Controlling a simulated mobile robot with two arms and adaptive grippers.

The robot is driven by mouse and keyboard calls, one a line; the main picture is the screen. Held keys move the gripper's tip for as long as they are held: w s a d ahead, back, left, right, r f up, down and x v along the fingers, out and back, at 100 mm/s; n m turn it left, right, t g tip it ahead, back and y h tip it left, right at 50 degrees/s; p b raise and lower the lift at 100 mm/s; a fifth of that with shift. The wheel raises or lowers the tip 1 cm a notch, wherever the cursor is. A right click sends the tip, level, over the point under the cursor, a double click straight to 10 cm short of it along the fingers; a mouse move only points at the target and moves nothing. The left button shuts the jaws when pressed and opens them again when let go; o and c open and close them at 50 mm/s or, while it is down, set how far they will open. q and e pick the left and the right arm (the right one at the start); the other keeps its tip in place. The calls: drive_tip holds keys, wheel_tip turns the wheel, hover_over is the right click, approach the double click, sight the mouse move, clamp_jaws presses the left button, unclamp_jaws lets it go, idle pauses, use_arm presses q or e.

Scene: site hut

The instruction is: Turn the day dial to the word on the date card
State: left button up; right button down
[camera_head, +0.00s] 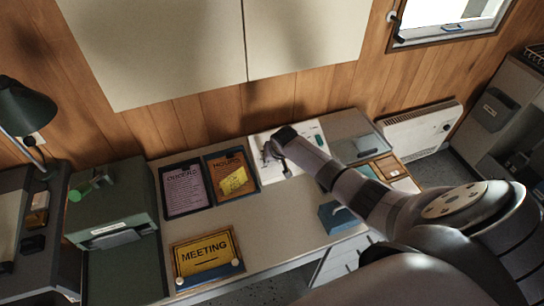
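A white panel (262,174) lies on the desk at the back, with a few small dark and green marks or parts on it. My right arm comes in from the right and its gripper (268,150) is over the left part of this panel. The gripper and wrist hide part of it, so I cannot make out a dial or its word. I cannot tell whether the fingers touch the panel or are open or shut. No card that I can read as the date card shows clearly. My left gripper is not in view.
Two dark boards, one with a purple sheet (185,191) and one with an orange sheet (223,164) and yellow note, lie left of the panel. A yellow MEETING sign (207,251) is at the front. A green cabinet (110,207) stands left; a blue box (336,219) sits right.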

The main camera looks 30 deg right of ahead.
idle(0.3)
drive_tip(key=c, duration=1.3)
unclamp_jaws()
drive_tip(key=v, duration=1.2)
